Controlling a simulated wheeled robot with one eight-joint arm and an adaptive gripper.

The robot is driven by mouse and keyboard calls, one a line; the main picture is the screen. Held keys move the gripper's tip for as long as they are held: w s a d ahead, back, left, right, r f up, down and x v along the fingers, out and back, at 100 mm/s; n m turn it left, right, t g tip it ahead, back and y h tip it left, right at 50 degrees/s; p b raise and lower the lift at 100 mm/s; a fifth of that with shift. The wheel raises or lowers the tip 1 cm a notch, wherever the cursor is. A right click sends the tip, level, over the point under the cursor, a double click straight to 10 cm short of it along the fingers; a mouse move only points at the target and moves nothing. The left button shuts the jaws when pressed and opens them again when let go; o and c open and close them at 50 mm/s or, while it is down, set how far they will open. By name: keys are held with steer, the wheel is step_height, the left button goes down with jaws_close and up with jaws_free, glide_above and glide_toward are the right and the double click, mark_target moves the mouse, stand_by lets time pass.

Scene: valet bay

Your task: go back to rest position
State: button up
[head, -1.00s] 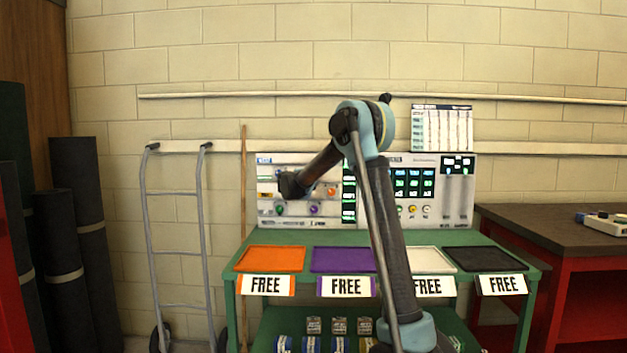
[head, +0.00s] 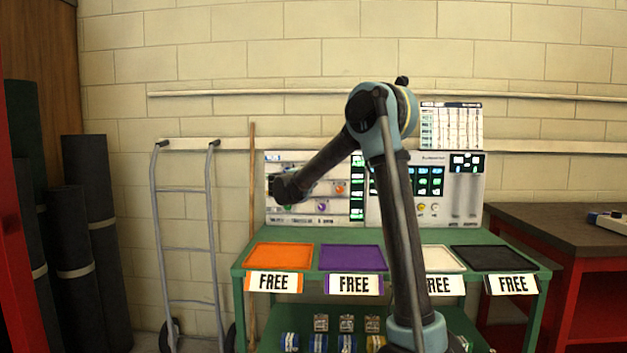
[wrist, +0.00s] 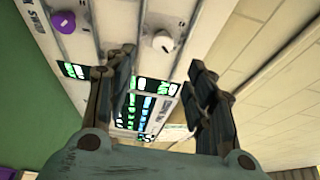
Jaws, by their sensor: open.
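My gripper (wrist: 160,95) shows in the wrist view with its two dark fingers spread apart and nothing between them. In that view the control panel (wrist: 75,50) lies beyond the fingers, with a purple knob (wrist: 63,22), a white knob (wrist: 162,41) and lit green displays. In the head view my arm rises in front of the green bench (head: 400,236) and bends left toward the panel (head: 375,210). The fingers themselves are hidden behind my arm's end there. I cannot tell from the head view how far they are from the panel.
Orange (head: 279,256), purple (head: 352,258), white (head: 441,260) and black (head: 486,258) trays lie empty on the bench, with FREE signs in front. A hand truck (head: 187,247) and dark rolls (head: 90,240) stand left. A red-framed workbench (head: 570,230) stands right.

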steer(key=shift+s, duration=0.1)
steer(key=s+d+r+n+t+y, duration=0.3)
steer(key=s+r+n+y, duration=0.5)
steer(key=n, duration=0.3)
steer(key=s+f+n+g+y, duration=0.2)
steer(key=s+f+n+y, duration=0.1)
steer(key=s+n+y, duration=0.25)
steer(key=s+d+f+n+g+h, duration=0.2)
steer(key=s+d+f+g, duration=0.3)
steer(key=s+f, duration=0.7)
steer(key=s+d+f+n+g+h, duration=0.2)
steer(key=s+d+f+g, duration=0.3)
steer(key=s, duration=1.2)
steer(key=s+d+f+n+g+h, duration=0.2)
steer(key=s+d+f+g, duration=0.3)
steer(key=s+d+f, duration=0.6)
steer(key=s+f, duration=0.3)
steer(key=f, duration=0.5)
steer(key=shift+s+n, duration=0.3)
steer(key=shift+n, duration=0.05)
